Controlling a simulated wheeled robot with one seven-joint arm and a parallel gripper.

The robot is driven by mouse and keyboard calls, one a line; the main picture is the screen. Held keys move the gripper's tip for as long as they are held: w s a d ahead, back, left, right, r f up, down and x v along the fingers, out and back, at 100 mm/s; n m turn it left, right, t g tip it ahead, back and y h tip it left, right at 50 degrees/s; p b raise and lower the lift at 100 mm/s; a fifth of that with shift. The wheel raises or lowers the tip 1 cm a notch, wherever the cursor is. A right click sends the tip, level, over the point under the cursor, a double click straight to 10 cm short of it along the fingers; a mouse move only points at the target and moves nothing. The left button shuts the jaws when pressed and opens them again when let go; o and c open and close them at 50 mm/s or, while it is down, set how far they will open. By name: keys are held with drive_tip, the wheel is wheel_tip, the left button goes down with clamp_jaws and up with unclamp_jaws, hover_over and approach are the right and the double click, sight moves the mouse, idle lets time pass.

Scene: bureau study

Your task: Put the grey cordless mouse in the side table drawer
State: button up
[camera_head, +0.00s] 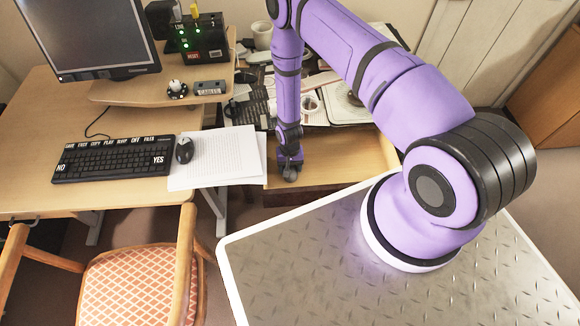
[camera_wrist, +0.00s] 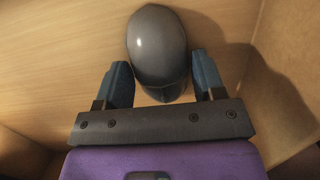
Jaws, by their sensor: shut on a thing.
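The grey cordless mouse (camera_wrist: 156,42) is between the two fingers of my gripper (camera_wrist: 163,72) in the wrist view, smooth and rounded, with its near end between the fingers. My gripper (camera_head: 289,163) is shut on it and points down in the head view. The mouse there is small and mostly hidden by the gripper. Below is the open side table drawer (camera_head: 345,160), a light wooden box; its floor and a side wall (camera_wrist: 285,85) show around the mouse. I cannot tell whether the mouse touches the drawer floor.
Papers and clutter (camera_head: 345,95) cover the surface behind the drawer. A patterned chair (camera_head: 140,285) stands in front of the desk.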

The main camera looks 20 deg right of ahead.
drive_tip(key=shift+f, duration=0.1)
drive_tip(key=o, duration=1)
drive_tip(key=shift+c, duration=0.2)
